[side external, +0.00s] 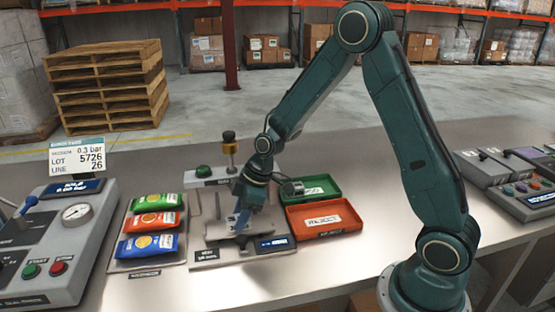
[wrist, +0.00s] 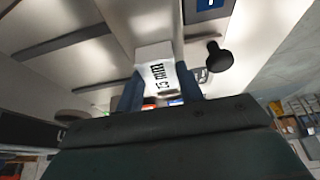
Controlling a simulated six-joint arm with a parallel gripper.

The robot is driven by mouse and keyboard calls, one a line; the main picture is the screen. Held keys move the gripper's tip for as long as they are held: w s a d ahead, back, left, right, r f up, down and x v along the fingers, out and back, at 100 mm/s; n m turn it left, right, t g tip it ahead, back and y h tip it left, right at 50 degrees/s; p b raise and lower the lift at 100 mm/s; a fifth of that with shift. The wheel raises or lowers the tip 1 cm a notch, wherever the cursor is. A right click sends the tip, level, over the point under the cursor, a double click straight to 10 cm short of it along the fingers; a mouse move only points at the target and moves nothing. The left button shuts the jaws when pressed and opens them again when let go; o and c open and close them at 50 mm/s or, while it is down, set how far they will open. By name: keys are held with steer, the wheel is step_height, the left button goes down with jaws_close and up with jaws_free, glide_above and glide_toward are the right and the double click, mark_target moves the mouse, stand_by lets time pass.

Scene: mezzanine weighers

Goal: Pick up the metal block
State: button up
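A pale metal block (wrist: 154,72) with dark lettering shows in the wrist view, between the two blue fingers of my gripper (wrist: 160,92). The fingers stand close to its sides; whether they press on it I cannot tell. In the side view my gripper (side external: 239,221) points down over the weigher's plate (side external: 215,232). The block is mostly hidden there by the fingers, and I cannot tell whether it rests on the plate.
Green, orange and blue packets (side external: 152,222) lie on a tray left of the weigher. A green tray (side external: 325,186) and a red tray (side external: 345,211) are to its right. A post with a black-topped brass knob (side external: 229,150) stands behind. A gauge console (side external: 50,250) is far left.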

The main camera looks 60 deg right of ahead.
steer(key=c, duration=0.5)
steer(key=shift+r, duration=0.15)
step_height(320, 180, up, 20)
stand_by(0.5)
stand_by(0.4)
